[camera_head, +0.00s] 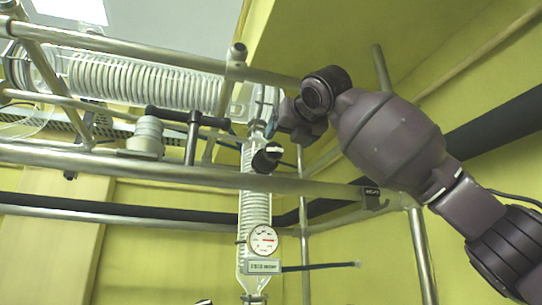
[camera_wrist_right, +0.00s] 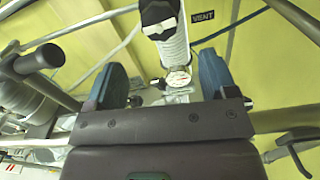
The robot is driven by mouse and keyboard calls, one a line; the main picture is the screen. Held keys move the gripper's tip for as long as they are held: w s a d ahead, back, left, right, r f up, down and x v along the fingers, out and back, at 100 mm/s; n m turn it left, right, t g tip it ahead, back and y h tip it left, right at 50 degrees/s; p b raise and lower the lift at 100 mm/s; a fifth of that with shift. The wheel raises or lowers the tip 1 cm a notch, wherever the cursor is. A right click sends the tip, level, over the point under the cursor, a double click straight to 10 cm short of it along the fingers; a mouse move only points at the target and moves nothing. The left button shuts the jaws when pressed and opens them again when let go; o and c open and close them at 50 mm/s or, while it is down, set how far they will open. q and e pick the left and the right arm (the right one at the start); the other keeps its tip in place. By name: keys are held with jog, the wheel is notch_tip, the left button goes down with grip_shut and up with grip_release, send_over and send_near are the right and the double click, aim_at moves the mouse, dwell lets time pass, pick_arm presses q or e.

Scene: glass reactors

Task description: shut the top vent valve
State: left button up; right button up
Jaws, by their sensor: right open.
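A black valve knob (camera_head: 267,157) sits on the vertical glass column (camera_head: 255,205), just below my right gripper (camera_head: 279,122). What looks like the same knob (camera_wrist_right: 160,14), with a pale face, shows at the top of the right wrist view, beyond the fingertips. A black "VENT" label (camera_wrist_right: 203,17) is to its right. My right gripper also shows in the wrist view (camera_wrist_right: 160,76), with two blue fingers apart and nothing between them. I cannot tell from the knob whether the valve is open or shut. My left gripper is not in view.
A horizontal glass coil (camera_head: 130,80) lies at the upper left. A black T-shaped bar (camera_head: 190,118) stands left of the column. A round gauge (camera_head: 263,239) hangs lower on the column.

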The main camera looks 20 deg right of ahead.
aim_at(275, 150)
jog(key=w+p, duration=0.2)
jog(key=w, duration=0.5)
jog(key=shift+w+a+r, duration=0.1)
jog(key=shift+w+a, duration=0.05)
jog(key=shift+w, duration=0.2)
jog(key=shift+w+p, duration=0.4)
jog(key=shift+w, duration=0.5)
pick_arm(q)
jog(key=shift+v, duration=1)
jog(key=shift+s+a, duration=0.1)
pick_arm(e)
jog(key=shift+s, duration=0.1)
jog(key=shift+c, duration=0.4)
jog(key=c, duration=0.8)
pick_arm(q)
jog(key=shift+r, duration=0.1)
pick_arm(e)
jog(key=shift+c, duration=0.2)
